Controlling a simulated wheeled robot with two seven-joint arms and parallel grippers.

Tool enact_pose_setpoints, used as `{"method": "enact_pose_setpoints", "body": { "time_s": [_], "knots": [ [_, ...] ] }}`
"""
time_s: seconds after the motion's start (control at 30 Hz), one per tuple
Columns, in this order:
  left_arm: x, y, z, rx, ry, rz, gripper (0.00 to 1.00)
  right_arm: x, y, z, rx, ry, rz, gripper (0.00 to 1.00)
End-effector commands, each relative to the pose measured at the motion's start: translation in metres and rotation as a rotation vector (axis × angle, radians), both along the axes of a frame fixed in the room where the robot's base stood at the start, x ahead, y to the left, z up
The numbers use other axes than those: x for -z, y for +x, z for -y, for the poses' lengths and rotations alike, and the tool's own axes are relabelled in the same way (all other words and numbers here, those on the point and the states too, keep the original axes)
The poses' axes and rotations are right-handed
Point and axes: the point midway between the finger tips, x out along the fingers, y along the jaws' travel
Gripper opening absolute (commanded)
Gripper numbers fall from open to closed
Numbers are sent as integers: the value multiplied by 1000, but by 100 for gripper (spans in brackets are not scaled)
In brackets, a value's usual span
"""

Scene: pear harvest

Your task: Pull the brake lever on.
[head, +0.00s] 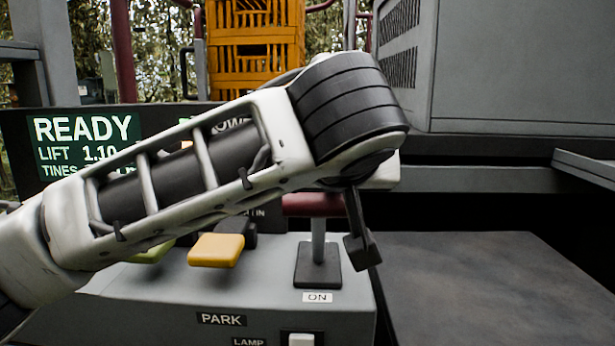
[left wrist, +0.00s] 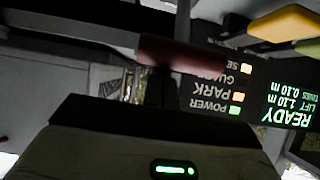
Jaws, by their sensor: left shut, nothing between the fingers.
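The brake lever (head: 318,238) has a dark red crosswise handle on a grey stem, rising from a dark slot plate on the grey console. An ON label (head: 317,297) sits below that plate. My left arm crosses in front and hides part of the handle. My left gripper (head: 361,248) points down just right of the lever, its fingers shut with nothing between them. In the left wrist view the red handle (left wrist: 182,54) lies right at the dark fingers; whether they touch it I cannot tell. My right gripper is not in view.
A yellow knob (head: 216,250), a green knob (head: 152,252) and a black knob (head: 240,229) stand left of the lever. A PARK label (head: 221,320) and a white lamp switch (head: 301,340) are in front. The READY display (head: 85,140) stands behind. A flat dark surface (head: 490,290) lies right.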

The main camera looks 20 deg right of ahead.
Motion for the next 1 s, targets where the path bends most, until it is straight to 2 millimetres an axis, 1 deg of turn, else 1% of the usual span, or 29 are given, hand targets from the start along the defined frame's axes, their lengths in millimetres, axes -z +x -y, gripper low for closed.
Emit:
{"method": "enact_pose_setpoints", "body": {
  "time_s": [0.03,0.2,0.67,0.77,0.87,0.97,1.0],
  "knots": [
    [3,-3,2,5,-4,8,0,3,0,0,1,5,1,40],
    [2,-5,3,9,-9,25,0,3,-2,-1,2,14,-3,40],
    [1,-6,4,11,-7,23,0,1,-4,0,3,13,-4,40],
    [-6,-2,5,10,-10,22,0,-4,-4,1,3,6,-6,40],
    [-18,6,9,8,-10,23,0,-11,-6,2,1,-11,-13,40],
    [-35,18,13,4,-12,24,0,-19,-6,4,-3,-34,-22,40],
    [-31,5,10,10,-13,29,0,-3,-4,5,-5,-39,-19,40]
  ]
}}
